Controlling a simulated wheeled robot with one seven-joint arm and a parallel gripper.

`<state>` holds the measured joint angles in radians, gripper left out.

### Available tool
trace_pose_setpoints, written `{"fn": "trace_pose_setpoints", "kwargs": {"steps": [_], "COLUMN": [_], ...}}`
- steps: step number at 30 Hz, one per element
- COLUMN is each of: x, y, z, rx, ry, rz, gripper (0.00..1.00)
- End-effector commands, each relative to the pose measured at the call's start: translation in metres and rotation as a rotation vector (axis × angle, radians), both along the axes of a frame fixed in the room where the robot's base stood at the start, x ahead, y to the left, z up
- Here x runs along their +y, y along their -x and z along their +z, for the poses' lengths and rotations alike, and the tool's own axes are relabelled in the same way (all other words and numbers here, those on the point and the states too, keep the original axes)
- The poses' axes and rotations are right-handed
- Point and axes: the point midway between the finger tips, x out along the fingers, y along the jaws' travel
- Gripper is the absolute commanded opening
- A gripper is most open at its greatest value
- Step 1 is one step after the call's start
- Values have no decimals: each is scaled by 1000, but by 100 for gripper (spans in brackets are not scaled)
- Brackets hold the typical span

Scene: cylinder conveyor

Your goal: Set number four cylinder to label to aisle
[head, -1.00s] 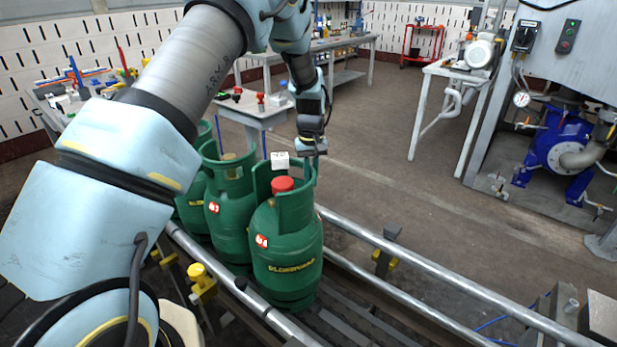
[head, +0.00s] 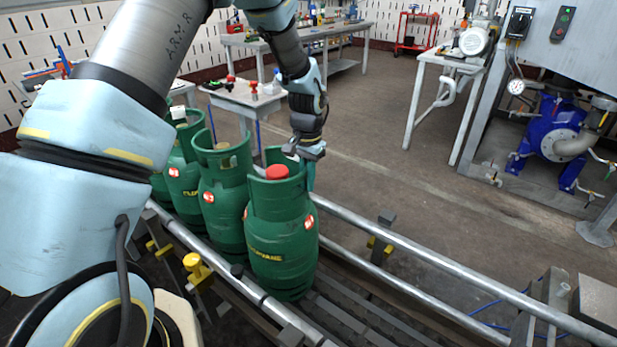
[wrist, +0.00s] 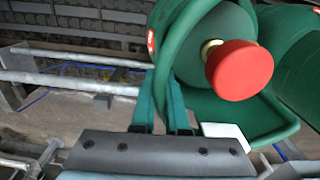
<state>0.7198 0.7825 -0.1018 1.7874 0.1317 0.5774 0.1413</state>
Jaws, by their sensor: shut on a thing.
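The green number four cylinder (head: 281,265) with a red cap (head: 277,172) stands upright, front-most in the row on the conveyor. A small red-and-white label (head: 308,222) shows on its right side and another (head: 245,212) at its left edge; the digits are too small to read. Yellow lettering faces front-left. My gripper (head: 309,178) is at the right side of its collar, shut on the collar wall. In the wrist view, my gripper's teal fingers (wrist: 161,104) pinch the collar beside the red cap (wrist: 240,70).
Several more green cylinders (head: 222,205) stand close behind to the left. Metal rails (head: 420,262) run along both sides of the conveyor, with a yellow-topped fitting (head: 194,265) at the near rail. The aisle floor (head: 380,140) beyond the far rail is clear.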

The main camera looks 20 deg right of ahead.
Motion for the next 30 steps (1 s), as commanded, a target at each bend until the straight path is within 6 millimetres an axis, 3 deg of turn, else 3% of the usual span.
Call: {"fn": "trace_pose_setpoints", "kwargs": {"steps": [21,22,30], "x": [3,3,4], "y": [7,7,6], "z": [0,0,0], "rx": [3,3,1], "ry": [1,1,0], "rz": [-82,-82,-80], "gripper": [0,13,41]}}
